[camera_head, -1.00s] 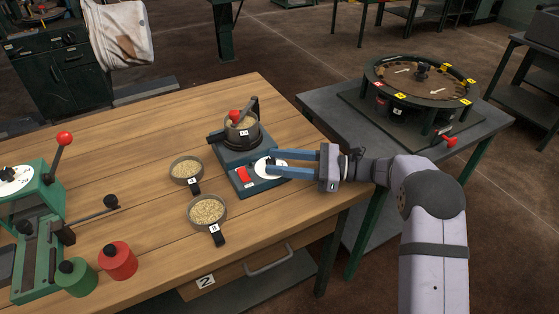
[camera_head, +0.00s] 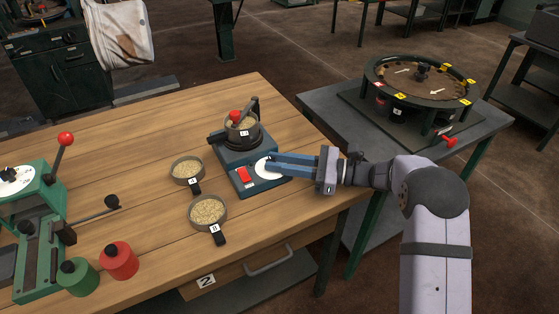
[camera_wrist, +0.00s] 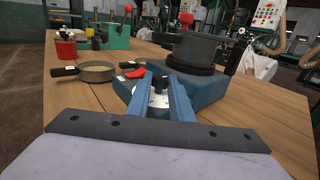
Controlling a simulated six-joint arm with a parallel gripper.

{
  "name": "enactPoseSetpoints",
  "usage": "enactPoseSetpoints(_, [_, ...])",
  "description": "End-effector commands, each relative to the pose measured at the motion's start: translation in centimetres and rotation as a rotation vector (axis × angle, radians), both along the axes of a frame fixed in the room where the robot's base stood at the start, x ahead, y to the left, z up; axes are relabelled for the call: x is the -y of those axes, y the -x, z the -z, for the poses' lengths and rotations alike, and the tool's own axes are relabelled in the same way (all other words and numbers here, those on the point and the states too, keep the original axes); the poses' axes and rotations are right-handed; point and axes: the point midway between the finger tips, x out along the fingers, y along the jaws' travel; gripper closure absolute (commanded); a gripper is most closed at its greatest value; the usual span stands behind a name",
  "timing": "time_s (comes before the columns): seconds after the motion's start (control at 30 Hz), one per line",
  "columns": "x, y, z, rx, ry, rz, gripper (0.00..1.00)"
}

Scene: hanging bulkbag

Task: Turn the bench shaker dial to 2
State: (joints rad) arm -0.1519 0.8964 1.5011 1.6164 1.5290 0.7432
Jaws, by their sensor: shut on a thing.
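The bench shaker (camera_head: 241,150) is a dark blue-grey box with a pan of grain on top, near the right edge of the wooden bench. Its white dial plate (camera_head: 262,169) is on the front right of the box, beside a red switch (camera_head: 243,174). My gripper (camera_head: 272,164) has its blue fingers over the dial from the right. In the wrist view the fingers are shut on the black dial knob (camera_wrist: 160,84). The white plate (camera_wrist: 156,102) shows between them. The fingers hide part of the plate, and I cannot read its numbers or the pointer.
Two pans of grain, one upper (camera_head: 187,168) and one lower (camera_head: 207,211), stand left of the shaker. A green press (camera_head: 40,220) and red and green knobbed pots (camera_head: 119,260) are at the left. A round rotary table (camera_head: 420,82) stands at the right.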

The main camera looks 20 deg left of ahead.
Motion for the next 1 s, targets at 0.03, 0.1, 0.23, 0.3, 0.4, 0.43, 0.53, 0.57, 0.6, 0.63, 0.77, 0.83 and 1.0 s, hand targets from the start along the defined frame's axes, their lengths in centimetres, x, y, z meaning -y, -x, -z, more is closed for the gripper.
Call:
enactPoseSetpoints(0.03, [0.0, 0.1, -0.2, -0.003, 0.000, 0.020, 1.00])
enactPoseSetpoints(0.1, [0.0, 0.2, -0.2, -0.004, 0.001, 0.057, 1.00])
enactPoseSetpoints(0.23, [0.0, 0.5, -0.2, -0.004, 0.001, 0.138, 1.00])
enactPoseSetpoints(0.3, [0.0, 0.6, -0.2, -0.004, 0.001, 0.190, 1.00])
enactPoseSetpoints(0.4, [0.0, 0.8, 0.0, -0.004, 0.001, 0.273, 1.00])
enactPoseSetpoints(0.43, [0.0, 0.9, 0.0, -0.003, 0.002, 0.300, 1.00])
enactPoseSetpoints(0.53, [-0.1, 1.1, 0.2, -0.003, 0.002, 0.390, 1.00])
enactPoseSetpoints(0.57, [-0.2, 1.2, 0.2, -0.002, 0.002, 0.416, 1.00])
enactPoseSetpoints(0.6, [-0.2, 1.3, 0.2, -0.002, 0.002, 0.451, 1.00])
enactPoseSetpoints(0.63, [-0.2, 1.3, 0.3, -0.001, 0.002, 0.478, 1.00])
enactPoseSetpoints(0.77, [-0.4, 1.6, 0.4, 0.001, 0.002, 0.583, 1.00])
enactPoseSetpoints(0.83, [-0.4, 1.6, 0.3, 0.002, 0.000, 0.633, 1.00])
enactPoseSetpoints(1.0, [-0.6, 1.8, 0.3, 0.002, 0.001, 0.736, 1.00])
